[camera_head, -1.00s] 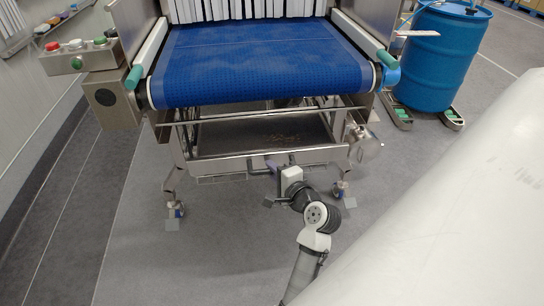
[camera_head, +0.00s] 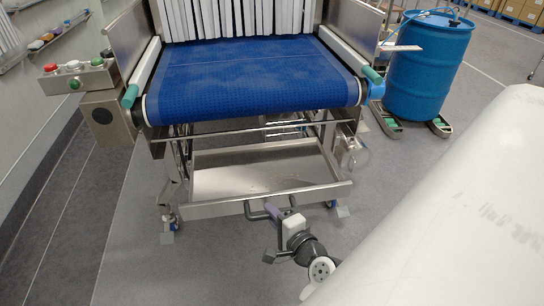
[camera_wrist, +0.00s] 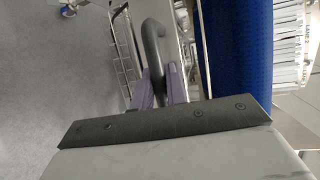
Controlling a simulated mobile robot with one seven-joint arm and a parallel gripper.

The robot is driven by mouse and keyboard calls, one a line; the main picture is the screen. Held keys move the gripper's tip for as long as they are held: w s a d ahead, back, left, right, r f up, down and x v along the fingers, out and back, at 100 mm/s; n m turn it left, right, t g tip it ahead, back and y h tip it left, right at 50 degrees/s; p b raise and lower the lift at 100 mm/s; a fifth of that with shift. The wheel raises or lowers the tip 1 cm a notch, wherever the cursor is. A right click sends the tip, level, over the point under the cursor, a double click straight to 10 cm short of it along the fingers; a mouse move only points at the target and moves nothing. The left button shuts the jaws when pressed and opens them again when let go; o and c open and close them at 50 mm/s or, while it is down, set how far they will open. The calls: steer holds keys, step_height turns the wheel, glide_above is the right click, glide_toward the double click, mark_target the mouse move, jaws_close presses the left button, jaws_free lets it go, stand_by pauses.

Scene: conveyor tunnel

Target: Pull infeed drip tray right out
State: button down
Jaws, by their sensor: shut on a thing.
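The infeed drip tray (camera_head: 235,182) is a shallow steel tray under the blue conveyor belt. In the head view it sticks out toward me beyond the belt's front end, its front wall facing me. A grey bar handle (camera_head: 256,217) stands off that front wall. My gripper (camera_head: 272,211) is at the handle with its fingers shut on it. In the wrist view the purple-grey fingers (camera_wrist: 160,92) close around the curved grey handle (camera_wrist: 152,42).
The blue belt (camera_head: 250,80) and its steel frame stand above the tray. A blue drum (camera_head: 430,65) on a wheeled base is at the right. A control box (camera_head: 78,78) is at the left. A large white surface fills the lower right. Grey floor left of the tray is clear.

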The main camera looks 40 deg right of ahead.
steer(key=c, duration=1.4)
jaws_free()
steer(key=shift+s, duration=0.1)
steer(key=b+v, duration=0.1)
steer(key=v, duration=1.2)
steer(key=shift+s, duration=0.3)
steer(key=shift+r, duration=0.15)
